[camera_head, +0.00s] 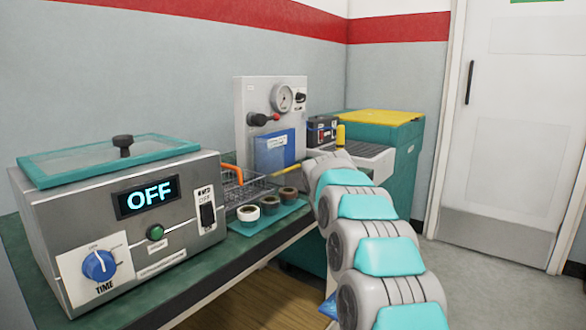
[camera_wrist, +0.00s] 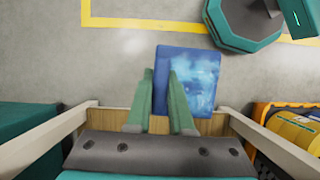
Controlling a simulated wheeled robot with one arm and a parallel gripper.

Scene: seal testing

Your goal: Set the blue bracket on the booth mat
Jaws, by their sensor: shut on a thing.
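In the wrist view, my gripper (camera_wrist: 161,75) points away from the camera with its two green fingers close together. A flat blue piece with a pale mottled face, which I take as the blue bracket (camera_wrist: 200,82), shows between the fingers and mostly to their right. The exact contact is hard to make out. In the head view, my arm comes up from the bottom right and hides my gripper. A small blue patch shows at its lower left edge; I cannot tell what it is. I cannot pick out the booth mat for certain.
In the head view, a bath unit (camera_head: 156,225) reading OFF stands on the green bench. A wire basket (camera_head: 246,187), small cups on a teal tray (camera_head: 266,222) and a gauge panel (camera_head: 252,97) lie beyond. A teal cabinet (camera_head: 403,165) stands behind; open floor is at right.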

